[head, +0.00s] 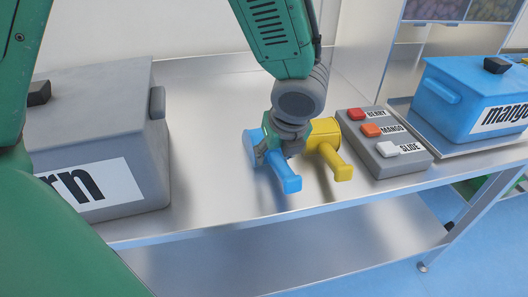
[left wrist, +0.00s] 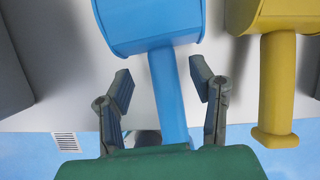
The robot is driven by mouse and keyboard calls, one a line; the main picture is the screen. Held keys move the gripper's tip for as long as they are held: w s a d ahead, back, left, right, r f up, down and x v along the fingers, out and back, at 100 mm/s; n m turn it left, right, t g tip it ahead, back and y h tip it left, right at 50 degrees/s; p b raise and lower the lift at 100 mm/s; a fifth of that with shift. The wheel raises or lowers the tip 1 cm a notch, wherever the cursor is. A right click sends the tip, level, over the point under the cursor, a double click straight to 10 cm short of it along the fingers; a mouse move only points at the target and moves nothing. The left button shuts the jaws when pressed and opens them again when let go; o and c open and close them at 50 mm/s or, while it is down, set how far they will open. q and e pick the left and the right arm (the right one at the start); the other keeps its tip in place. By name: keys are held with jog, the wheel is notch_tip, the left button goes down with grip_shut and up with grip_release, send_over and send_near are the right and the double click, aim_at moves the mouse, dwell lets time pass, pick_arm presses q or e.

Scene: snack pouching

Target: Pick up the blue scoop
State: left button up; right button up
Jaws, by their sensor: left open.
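The blue scoop (head: 284,175) lies on the metal table with its handle toward the front edge. A yellow scoop (head: 332,160) lies just to its right. My left gripper (head: 274,158) is above the blue scoop and hides part of it in the head view. In the left wrist view the blue scoop (left wrist: 167,85) runs up the middle. My left gripper (left wrist: 160,90) is open there, with one finger on each side of the blue handle and gaps visible on both sides. My right gripper is not in view.
A grey bin (head: 100,130) stands at the left of the table (head: 220,200). A grey button box (head: 382,145) with berry, mango and slide buttons is right of the yellow scoop (left wrist: 276,85). A blue mango bin (head: 470,100) stands at the far right.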

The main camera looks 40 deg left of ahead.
aim_at(277, 155)
pick_arm(q)
jog(key=shift+d+f, duration=0.2)
jog(key=shift+d, duration=0.3)
jog(key=b+x, duration=0.2)
jog(key=x, duration=0.3)
jog(key=shift+a+f, duration=0.1)
jog(key=shift+a, duration=0.2)
jog(key=shift+s+a, duration=0.1)
jog(key=shift+a, duration=0.05)
jog(key=shift+c, duration=0.5)
jog(key=shift+d, duration=0.25)
grip_shut()
jog(key=shift+d+r, duration=0.2)
jog(key=shift+d, duration=0.1)
jog(key=r+p, duration=0.1)
jog(key=r, duration=0.2)
jog(key=r+p, duration=0.1)
jog(key=r, duration=0.2)
jog(key=r+p, duration=0.1)
jog(key=r, duration=0.2)
jog(key=shift+a+p, duration=0.3)
jog(key=shift+a, duration=0.05)
jog(key=shift+d+r, duration=0.25)
jog(key=shift+r, duration=0.25)
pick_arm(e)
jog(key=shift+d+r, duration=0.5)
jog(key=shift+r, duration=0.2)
